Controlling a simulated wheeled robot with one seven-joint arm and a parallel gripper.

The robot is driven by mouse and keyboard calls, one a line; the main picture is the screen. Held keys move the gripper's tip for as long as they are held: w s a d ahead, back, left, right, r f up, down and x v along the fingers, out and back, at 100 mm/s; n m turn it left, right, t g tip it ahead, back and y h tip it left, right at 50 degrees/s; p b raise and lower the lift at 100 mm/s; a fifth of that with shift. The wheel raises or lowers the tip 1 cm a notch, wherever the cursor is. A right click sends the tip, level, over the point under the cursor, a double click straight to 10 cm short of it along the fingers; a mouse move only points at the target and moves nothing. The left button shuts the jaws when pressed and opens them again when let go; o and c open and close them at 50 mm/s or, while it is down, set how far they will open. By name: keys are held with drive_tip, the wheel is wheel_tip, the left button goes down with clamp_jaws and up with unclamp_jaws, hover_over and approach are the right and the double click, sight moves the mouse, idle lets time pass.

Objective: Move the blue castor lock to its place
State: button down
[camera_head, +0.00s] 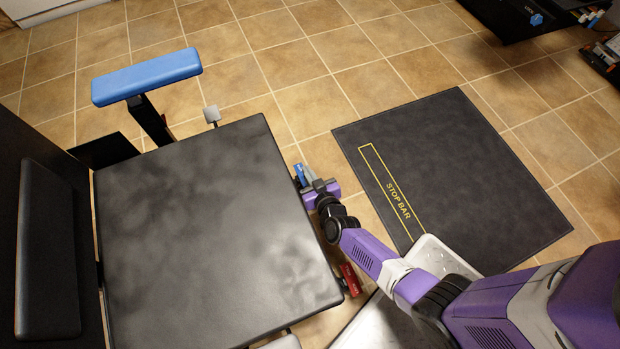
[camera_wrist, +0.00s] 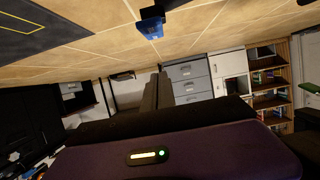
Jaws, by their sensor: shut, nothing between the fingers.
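A small blue lever (camera_head: 300,175), seemingly the blue castor lock, shows at the right edge of the black seat. My gripper (camera_head: 313,183) is right beside it, low by the seat's side; whether they touch cannot be told. The gripper's dark fingers (camera_wrist: 159,92) are shut and empty in the wrist view. A blue piece (camera_wrist: 151,24) shows at the top of that view, apart from the fingers; I cannot tell if it is the same lever. A red lever (camera_head: 349,279) sticks out lower on the same seat edge. The lock's place cannot be made out.
The black seat (camera_head: 200,220) fills the left, with a blue armrest (camera_head: 147,77) behind it. A dark mat marked STOP BAR (camera_head: 460,170) lies on the tiled floor to the right. A black table (camera_head: 510,22) with a blue knob (camera_head: 536,19) stands at the top right.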

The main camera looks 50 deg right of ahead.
drive_tip(key=b, duration=0.4)
hover_over(302, 175)
drive_tip(key=w+d, duration=0.2)
drive_tip(key=f, duration=0.3)
drive_tip(key=shift+s+a, duration=0.1)
drive_tip(key=shift+a, duration=0.15)
drive_tip(key=shift+s+a+f+b, duration=0.1)
drive_tip(key=shift+s+f+b, duration=0.05)
drive_tip(key=shift+f+b, duration=0.35)
drive_tip(key=shift+s+a+f+b, duration=0.15)
drive_tip(key=shift+f+b, duration=0.2)
drive_tip(key=shift+f, duration=0.2)
drive_tip(key=shift+s+f+b, duration=0.15)
drive_tip(key=shift+f+b, duration=0.4)
drive_tip(key=shift+f, duration=0.1)
drive_tip(key=shift+d+r+p, duration=0.1)
drive_tip(key=shift+r+p, duration=0.05)
drive_tip(key=shift+p, duration=0.2)
